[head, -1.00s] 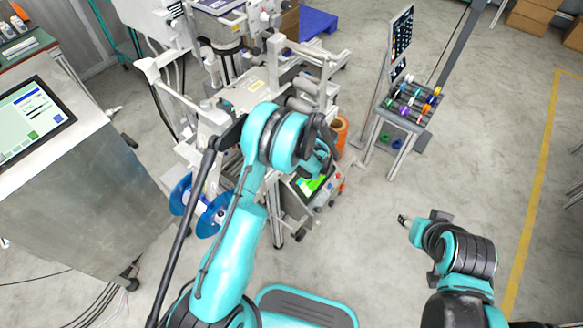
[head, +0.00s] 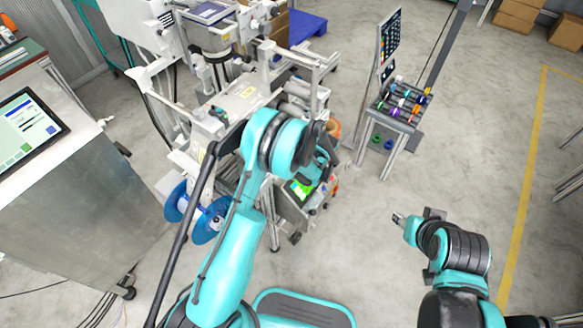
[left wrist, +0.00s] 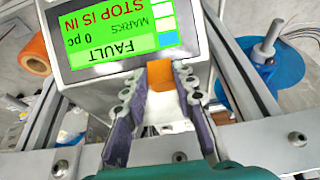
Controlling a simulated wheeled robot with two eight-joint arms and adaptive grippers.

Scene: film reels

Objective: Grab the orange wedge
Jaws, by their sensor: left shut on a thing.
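The orange wedge (left wrist: 160,76) shows in the left wrist view as a small orange block between the fingertips of my left gripper (left wrist: 160,88). The fingers are shut on it, one on each side, with a white part just below it. The wedge is in front of the lower edge of a green display. In the head view my left arm hides the wedge and most of the gripper. My right gripper (head: 398,219) is away from the machine over open floor, too small to tell its opening.
The machine's green screen (left wrist: 115,35) reads "FAULT" and "STOP IS IN". An orange roll (left wrist: 36,53) and a blue reel (left wrist: 268,62) flank it. A rack of coloured spools (head: 402,100) stands right of the machine. A steel cabinet (head: 90,200) is at left.

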